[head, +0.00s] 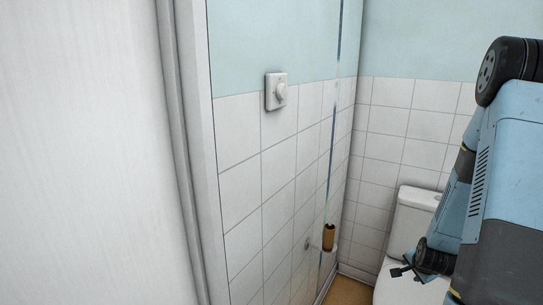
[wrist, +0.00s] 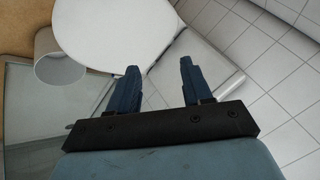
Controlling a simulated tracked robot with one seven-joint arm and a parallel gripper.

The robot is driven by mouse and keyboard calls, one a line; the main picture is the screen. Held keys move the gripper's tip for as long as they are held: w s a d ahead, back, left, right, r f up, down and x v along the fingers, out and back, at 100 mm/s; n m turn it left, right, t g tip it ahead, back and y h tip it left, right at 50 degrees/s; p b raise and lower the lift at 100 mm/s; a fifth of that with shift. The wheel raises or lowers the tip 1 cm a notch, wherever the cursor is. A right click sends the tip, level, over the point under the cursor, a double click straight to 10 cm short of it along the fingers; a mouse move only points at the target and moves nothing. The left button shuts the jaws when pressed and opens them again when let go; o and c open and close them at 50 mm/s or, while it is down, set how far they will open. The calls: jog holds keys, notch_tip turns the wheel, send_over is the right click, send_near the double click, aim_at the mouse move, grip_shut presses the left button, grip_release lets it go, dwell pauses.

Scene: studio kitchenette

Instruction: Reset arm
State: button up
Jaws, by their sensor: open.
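My arm reaches down along the right edge of the head view, with my gripper (head: 402,271) low in front of the white toilet (head: 416,212). In the wrist view my gripper (wrist: 158,70) shows two dark blue fingers spread apart with nothing between them. The toilet's white rounded lid (wrist: 115,30) lies beyond the fingertips in that view. I cannot tell how far the fingers are from it.
A white door or panel (head: 80,150) and its frame (head: 185,130) fill the left. A wall dial (head: 276,92) and a brown roll (head: 328,237) are on the tiled wall. A white cylindrical bin (wrist: 58,60) stands on the brown floor (wrist: 20,30).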

jog(key=s+a+r+n, duration=0.2)
jog(key=a+r+n, duration=0.3)
jog(key=r, duration=0.7)
jog(key=s+a+r+n, duration=0.1)
jog(key=a+r+n, duration=0.1)
jog(key=a+r, duration=0.7)
jog(key=s+a+r+n+y, duration=0.1)
jog(key=s+a+r+n, duration=0.2)
jog(key=s+r, duration=0.5)
jog(key=s+a+r+n+g+y, duration=0.1)
jog(key=s+a+r+n, duration=0.3)
jog(key=s+r, duration=0.4)
jog(key=shift+s+a+g+y, duration=0.3)
jog(key=shift+s+a, duration=0.15)
jog(key=shift+s, duration=0.8)
